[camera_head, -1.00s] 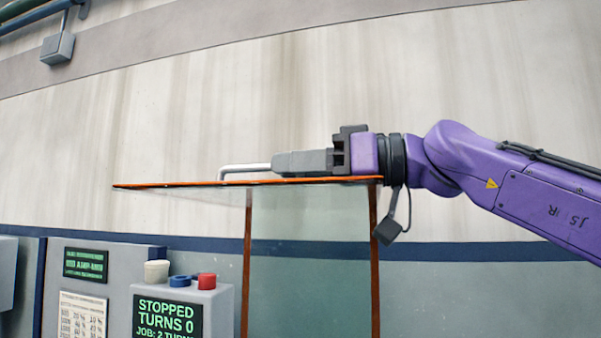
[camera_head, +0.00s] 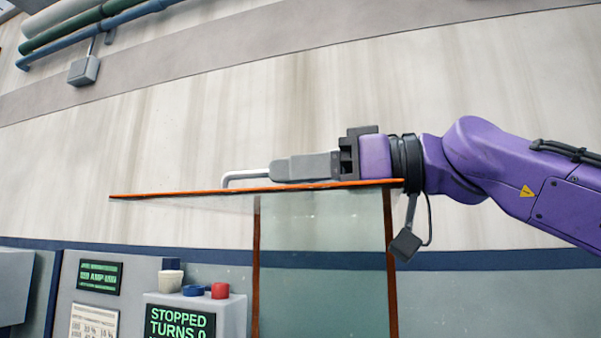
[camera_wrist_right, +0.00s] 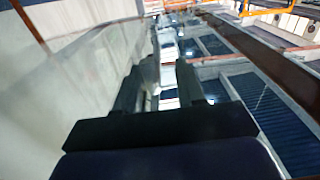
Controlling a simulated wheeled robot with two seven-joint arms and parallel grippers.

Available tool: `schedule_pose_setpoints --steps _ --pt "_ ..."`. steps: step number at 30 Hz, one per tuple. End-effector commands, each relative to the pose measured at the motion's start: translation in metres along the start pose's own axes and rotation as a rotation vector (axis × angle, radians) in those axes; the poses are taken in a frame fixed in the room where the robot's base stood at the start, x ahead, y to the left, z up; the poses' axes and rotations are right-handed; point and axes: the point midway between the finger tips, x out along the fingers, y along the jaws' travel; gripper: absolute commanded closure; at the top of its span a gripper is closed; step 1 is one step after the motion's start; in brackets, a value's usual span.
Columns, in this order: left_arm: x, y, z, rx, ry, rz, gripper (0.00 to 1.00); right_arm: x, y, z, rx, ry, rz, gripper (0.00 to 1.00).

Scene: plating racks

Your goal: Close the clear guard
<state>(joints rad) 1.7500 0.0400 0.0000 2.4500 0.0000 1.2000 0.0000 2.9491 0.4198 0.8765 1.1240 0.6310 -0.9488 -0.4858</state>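The clear guard (camera_head: 325,225) is a see-through panel with orange-brown edges. Its upper edge (camera_head: 200,192) runs nearly level across the head view, and the panel hangs below it. A pale bar handle (camera_head: 245,175) stands on this edge. My right gripper (camera_head: 280,169) lies along the top edge, pointing left, with its fingertips over the handle's right part. In the right wrist view its two fingers (camera_wrist_right: 158,80) stand apart with a blurred pale strip between them. Whether they press on the handle is unclear. My left gripper is out of view.
A grey control box (camera_head: 195,305) with a screen reading STOPPED and coloured buttons stands at lower left. A green display (camera_head: 100,277) is beside it. Pipes (camera_head: 90,25) run along the wall at upper left. In the wrist view, blue-floored tanks (camera_wrist_right: 265,115) lie beyond the fingers.

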Motion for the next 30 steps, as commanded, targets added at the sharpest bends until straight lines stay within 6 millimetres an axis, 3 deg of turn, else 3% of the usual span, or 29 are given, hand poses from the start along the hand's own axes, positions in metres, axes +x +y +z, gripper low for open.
schedule_pose_setpoints --steps 4,12,15,30 --pt "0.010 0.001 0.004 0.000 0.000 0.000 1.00 -0.021 0.001 0.003 -0.001 0.005 0.001 0.62" --pt "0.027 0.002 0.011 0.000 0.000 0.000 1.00 -0.083 0.001 0.002 0.001 0.005 0.000 0.62" --pt "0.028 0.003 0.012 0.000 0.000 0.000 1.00 -0.096 0.000 0.001 0.000 0.001 -0.001 0.62" --pt "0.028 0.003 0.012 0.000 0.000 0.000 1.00 -0.110 0.001 0.000 0.000 0.000 -0.001 0.62"
